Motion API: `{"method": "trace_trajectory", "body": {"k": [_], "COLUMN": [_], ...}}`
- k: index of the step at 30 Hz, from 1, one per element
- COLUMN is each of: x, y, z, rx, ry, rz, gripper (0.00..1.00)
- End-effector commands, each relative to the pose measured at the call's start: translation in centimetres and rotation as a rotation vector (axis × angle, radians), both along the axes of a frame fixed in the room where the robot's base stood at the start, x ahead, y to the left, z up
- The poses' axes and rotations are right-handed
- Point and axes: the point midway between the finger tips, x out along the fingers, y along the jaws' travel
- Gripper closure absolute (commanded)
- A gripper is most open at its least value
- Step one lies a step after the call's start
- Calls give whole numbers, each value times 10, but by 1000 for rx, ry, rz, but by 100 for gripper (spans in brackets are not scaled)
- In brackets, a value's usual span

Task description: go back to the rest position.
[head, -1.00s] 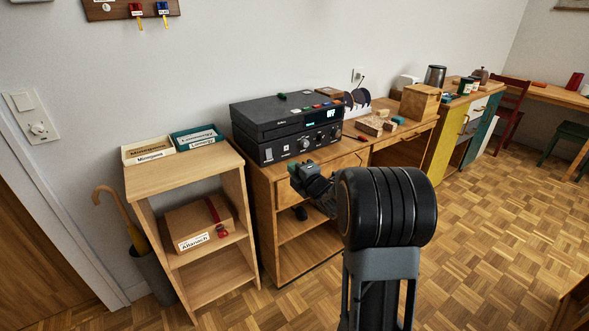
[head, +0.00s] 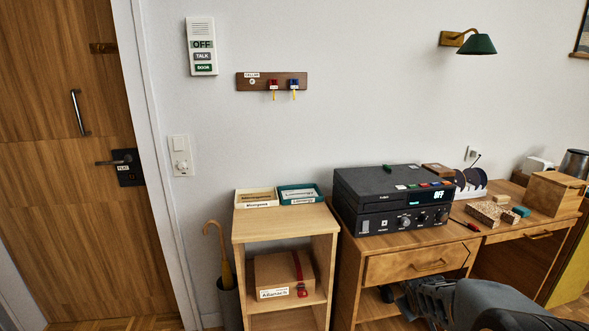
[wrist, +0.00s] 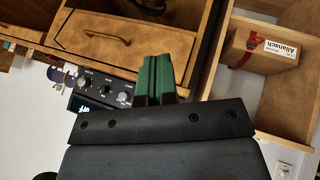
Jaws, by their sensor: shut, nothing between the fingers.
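My gripper (wrist: 156,78) shows in the wrist view with its two green fingers together and nothing between them. In that tilted view it is in front of the wooden desk with its drawer (wrist: 95,40). In the head view my dark arm is at the bottom right, in front of the desk (head: 400,266). The fingertips cannot be made out clearly there.
A black radio-like device (head: 392,200) stands on the desk, near wooden blocks (head: 496,213). Left of the desk, a small shelf (head: 285,222) holds two labelled trays and a box (head: 283,276). An umbrella stand (head: 229,300) is beside it. A door (head: 75,200) is at far left.

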Motion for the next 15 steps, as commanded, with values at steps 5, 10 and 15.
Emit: {"method": "trace_trajectory", "body": {"k": [5, 10, 15], "x": [-92, -150, -161], "y": [65, 116, 138], "z": [83, 149, 195], "rx": [254, 377, 396], "ry": [232, 330, 264], "rz": [-294, -352, -271], "gripper": [100, 100, 100]}}
